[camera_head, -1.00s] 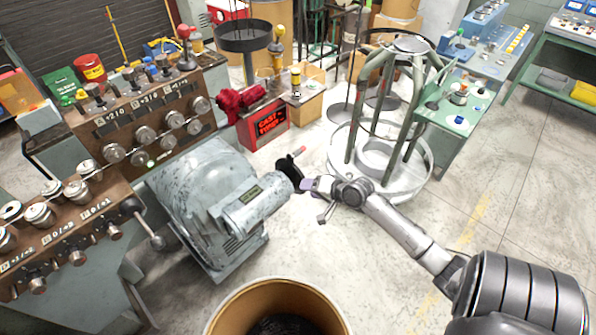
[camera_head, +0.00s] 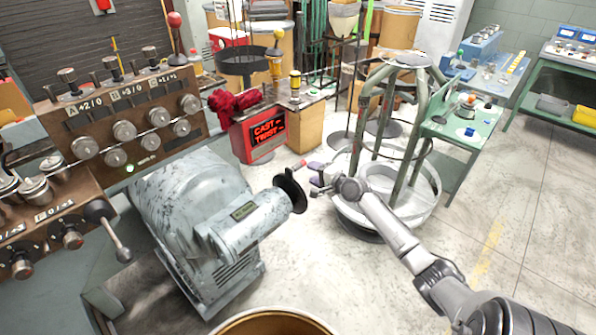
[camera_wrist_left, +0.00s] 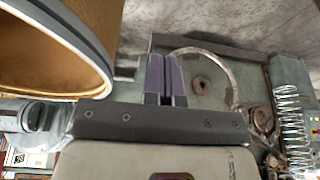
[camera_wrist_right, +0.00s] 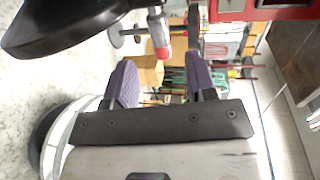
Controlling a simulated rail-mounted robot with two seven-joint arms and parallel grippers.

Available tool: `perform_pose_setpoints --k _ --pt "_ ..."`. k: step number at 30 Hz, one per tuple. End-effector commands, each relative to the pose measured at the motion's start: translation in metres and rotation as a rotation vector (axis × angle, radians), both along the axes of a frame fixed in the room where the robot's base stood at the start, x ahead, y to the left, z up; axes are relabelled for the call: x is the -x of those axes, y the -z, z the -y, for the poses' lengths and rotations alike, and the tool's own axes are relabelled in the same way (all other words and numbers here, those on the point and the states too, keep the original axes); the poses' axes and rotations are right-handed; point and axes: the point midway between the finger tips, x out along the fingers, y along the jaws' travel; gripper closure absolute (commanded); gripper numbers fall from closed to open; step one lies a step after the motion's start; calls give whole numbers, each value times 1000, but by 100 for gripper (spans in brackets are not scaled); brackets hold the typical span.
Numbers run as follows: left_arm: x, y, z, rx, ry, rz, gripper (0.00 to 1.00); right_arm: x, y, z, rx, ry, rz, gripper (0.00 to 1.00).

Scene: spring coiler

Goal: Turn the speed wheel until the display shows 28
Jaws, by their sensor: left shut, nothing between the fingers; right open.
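The speed wheel (camera_head: 291,190) is a black disc on the end of the grey motor housing. Its crank handle (camera_head: 299,164) has a red end. My right gripper (camera_head: 317,178) is open, just right of the wheel and near the handle. In the right wrist view the wheel (camera_wrist_right: 70,22) fills the upper left. The handle (camera_wrist_right: 160,36) shows between and beyond the open purple fingers (camera_wrist_right: 160,75); I see no grip on it. The red display (camera_head: 265,135) reads CAST and TWIST; I cannot read a speed number. My left gripper (camera_wrist_left: 164,75) is shut and empty, seen only in the left wrist view.
The grey motor housing (camera_head: 190,205) stands left of the wheel. A round metal stand (camera_head: 435,185) is close behind my right gripper. A brown drum (camera_head: 275,322) is at the front; control panels with knobs (camera_head: 125,131) are at the left. The floor at right is clear.

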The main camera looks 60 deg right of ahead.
Motion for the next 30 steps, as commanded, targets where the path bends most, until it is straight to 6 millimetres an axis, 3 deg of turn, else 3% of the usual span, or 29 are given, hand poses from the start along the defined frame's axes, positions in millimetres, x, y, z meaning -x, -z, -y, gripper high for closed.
perform_pose_setpoints --k 6,12,20,30 --pt "0 20 -2 -8 5 0 100 -37 10 7 2 1 2 49" --pt "0 30 -3 -11 7 0 100 -60 14 11 1 0 1 49" --pt "0 36 -2 -8 6 -1 100 -74 15 14 2 0 0 49" --pt "0 36 1 3 -2 -1 100 -76 15 14 3 -1 -2 49"
